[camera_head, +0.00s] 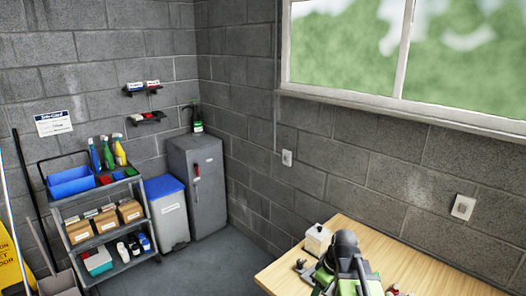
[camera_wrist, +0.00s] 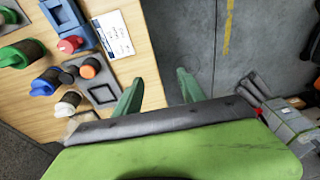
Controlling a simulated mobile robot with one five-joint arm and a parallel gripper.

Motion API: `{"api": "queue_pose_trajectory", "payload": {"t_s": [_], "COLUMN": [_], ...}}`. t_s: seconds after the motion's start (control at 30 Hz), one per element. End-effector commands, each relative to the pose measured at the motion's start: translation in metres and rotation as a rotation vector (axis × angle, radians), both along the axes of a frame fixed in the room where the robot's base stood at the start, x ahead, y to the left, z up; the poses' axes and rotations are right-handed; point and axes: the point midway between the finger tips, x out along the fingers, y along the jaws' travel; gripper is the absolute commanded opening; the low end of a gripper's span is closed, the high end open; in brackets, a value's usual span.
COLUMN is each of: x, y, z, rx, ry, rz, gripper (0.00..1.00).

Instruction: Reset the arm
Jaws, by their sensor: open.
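My gripper (camera_wrist: 159,93) shows in the wrist view as two green fingers spread apart with nothing between them. The left finger overlaps the edge of a wooden table (camera_wrist: 158,62), and the right finger is over the grey floor. In the head view, my dark and green arm shows at the bottom, in front of the wooden table (camera_head: 405,258). I cannot make out the fingertips there.
Near the fingers on the table are a dark pad with a diamond outline (camera_wrist: 101,95), an orange-topped piece (camera_wrist: 88,70), a blue-capped bottle (camera_wrist: 46,82), a white card (camera_wrist: 113,35) and a blue holder (camera_wrist: 70,22). A loaded cart (camera_head: 97,222) stands left.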

Motion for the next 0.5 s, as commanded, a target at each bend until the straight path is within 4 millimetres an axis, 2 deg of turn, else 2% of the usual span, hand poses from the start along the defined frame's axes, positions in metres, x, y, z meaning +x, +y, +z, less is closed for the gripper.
{"api": "queue_pose_trajectory", "payload": {"t_s": [0.03, 0.1, 0.17, 0.23, 0.3, 0.5], "x": [-0.006, -0.015, -0.026, -0.036, -0.043, -0.048], "y": [0.027, 0.057, 0.077, 0.078, 0.067, 0.058], "z": [-0.004, -0.006, -0.009, -0.009, -0.009, -0.009], "rx": [-0.012, -0.035, -0.062, -0.091, -0.113, -0.136], "ry": [0.018, 0.047, 0.074, 0.100, 0.121, 0.153], "rz": [-0.001, -0.040, -0.110, -0.234, -0.371, -0.644], "gripper": [0.47, 0.47, 0.47, 0.47, 0.47, 0.47]}}
